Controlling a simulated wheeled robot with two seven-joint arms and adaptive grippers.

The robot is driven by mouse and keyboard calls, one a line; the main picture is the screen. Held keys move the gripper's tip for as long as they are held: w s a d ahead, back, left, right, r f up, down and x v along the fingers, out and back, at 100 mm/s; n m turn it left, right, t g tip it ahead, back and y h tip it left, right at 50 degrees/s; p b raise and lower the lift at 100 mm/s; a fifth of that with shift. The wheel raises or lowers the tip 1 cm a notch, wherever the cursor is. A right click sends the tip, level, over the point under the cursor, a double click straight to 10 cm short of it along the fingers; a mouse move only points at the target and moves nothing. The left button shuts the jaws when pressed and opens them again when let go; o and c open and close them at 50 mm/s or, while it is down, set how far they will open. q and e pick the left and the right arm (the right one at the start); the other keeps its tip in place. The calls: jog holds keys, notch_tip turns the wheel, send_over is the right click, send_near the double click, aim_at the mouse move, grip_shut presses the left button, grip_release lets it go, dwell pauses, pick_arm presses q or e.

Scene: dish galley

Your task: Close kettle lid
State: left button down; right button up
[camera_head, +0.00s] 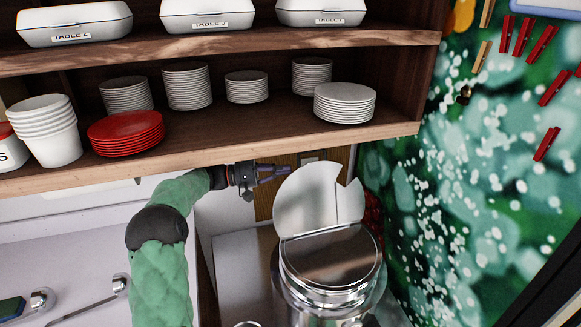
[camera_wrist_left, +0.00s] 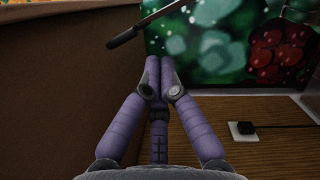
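The silver kettle (camera_head: 330,292) stands at lower centre right in the head view. Its lid (camera_head: 312,196) is open, tilted up at the back of the rim, with a notch in its top edge. My left gripper (camera_head: 285,170) is just left of the raised lid's upper edge, below the shelf. In the head view I cannot tell whether it touches the lid. In the left wrist view the purple fingers (camera_wrist_left: 159,66) come together at the tips with nothing visible between them. The kettle cannot be made out there. My right gripper is not in view.
A wooden shelf (camera_head: 225,158) with stacked plates and bowls hangs close above my left arm. A patterned green wall (camera_head: 450,190) stands right of the kettle. A plug (camera_wrist_left: 243,128) sits on a wooden panel. A dark-handled rod (camera_wrist_left: 128,37) crosses above the fingers.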

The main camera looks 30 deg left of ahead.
aim_at(310, 167)
pick_arm(q)
jog(key=x, duration=0.8)
jog(key=shift+w+f+b, duration=0.1)
jog(key=shift+b, duration=0.3)
